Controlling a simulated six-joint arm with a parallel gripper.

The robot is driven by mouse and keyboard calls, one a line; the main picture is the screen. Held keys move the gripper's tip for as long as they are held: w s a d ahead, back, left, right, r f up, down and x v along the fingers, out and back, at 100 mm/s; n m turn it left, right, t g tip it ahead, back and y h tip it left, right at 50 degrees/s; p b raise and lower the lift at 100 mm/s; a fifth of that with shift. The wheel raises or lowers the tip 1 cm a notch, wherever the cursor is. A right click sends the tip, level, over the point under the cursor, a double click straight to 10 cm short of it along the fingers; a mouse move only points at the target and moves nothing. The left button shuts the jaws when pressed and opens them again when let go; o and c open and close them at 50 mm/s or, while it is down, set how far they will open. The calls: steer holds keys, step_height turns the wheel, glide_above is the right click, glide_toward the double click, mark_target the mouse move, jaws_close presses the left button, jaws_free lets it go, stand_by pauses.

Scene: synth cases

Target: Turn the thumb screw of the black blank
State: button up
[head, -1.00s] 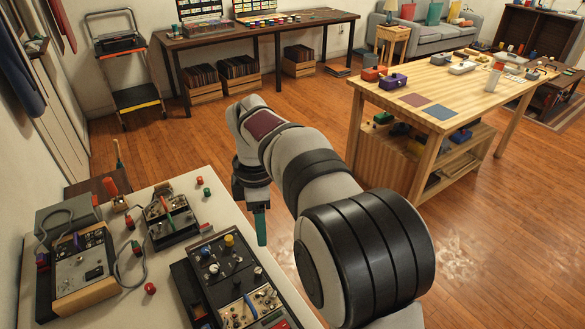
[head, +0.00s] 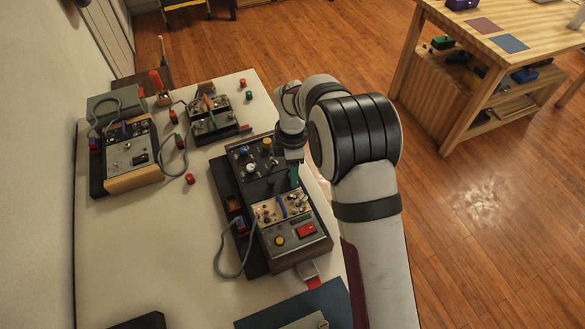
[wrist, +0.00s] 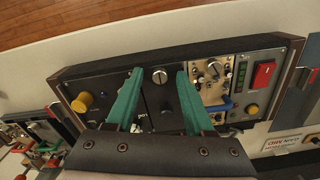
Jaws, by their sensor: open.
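The black blank (wrist: 156,96) is a plain dark panel in the near synth case, between the yellow-knob section and a beige module. Its slotted silver thumb screw (wrist: 159,75) sits near the panel's far edge in the wrist view. My gripper (wrist: 160,72) is open, its two green fingers apart on either side of the screw in that view. I cannot tell how high they are above it. In the head view, a green finger of my gripper (head: 294,175) shows over the right side of the case (head: 290,256). The screw cannot be made out there.
A yellow knob (wrist: 82,102) stands left of the fingers. The beige module (wrist: 211,76) with small knobs and a blue cable (wrist: 214,106) lie close on the right, then a red switch (wrist: 263,74). Two other cases stand on the pale table (head: 130,250), with free surface between.

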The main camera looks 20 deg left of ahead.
steer(key=shift+c, duration=0.3)
jaws_close()
